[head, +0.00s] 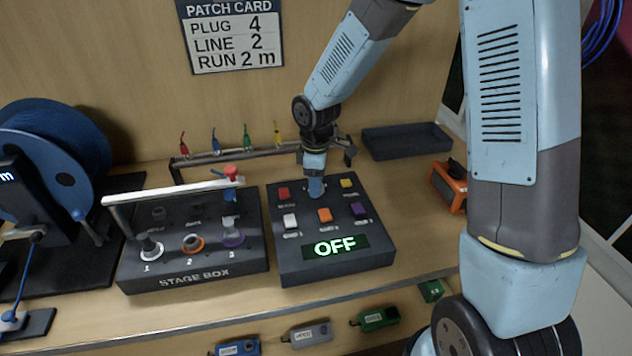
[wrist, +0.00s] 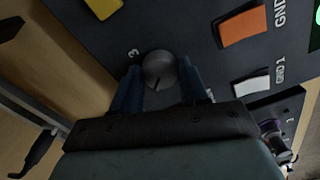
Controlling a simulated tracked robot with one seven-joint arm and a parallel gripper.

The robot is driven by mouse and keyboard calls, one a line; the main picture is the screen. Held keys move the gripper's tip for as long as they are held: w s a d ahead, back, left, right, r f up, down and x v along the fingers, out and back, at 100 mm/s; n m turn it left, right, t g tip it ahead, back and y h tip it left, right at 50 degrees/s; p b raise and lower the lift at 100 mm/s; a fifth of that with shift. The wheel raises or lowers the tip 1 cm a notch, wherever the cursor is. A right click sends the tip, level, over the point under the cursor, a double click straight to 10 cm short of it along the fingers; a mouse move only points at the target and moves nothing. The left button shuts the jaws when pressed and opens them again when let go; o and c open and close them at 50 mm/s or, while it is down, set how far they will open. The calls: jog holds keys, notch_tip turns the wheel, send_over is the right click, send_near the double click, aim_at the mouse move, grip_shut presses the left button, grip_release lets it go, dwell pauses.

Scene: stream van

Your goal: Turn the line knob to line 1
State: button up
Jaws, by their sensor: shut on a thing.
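The line knob (wrist: 159,68) is a small round dark grey knob on the black control box (head: 290,262). In the wrist view it sits between the two blue fingers of my gripper (wrist: 158,82), which are shut on its sides. A thin dark mark on the knob face points toward my gripper's palm. A white "3" is printed beside the knob; other line numbers are hidden or unclear. In the head view my gripper (head: 315,188) comes down on the box between the red and yellow buttons and hides the knob. The box display (head: 342,246) reads OFF in green.
Red (head: 284,193), yellow (head: 347,183), white (head: 290,220), orange (head: 325,214) and purple (head: 358,210) buttons surround the knob. The stage box (head: 195,282) with a raised bar stands left. The patch card (head: 232,38) reads plug 4, line 2, run 2 m. An empty tray (head: 407,141) lies behind right.

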jog(key=shift+n, duration=2)
jog(key=o, duration=1)
jog(key=shift+o, duration=0.2)
notch_tip(320, 180, up, 14)
jog(key=shift+f, duration=0.15)
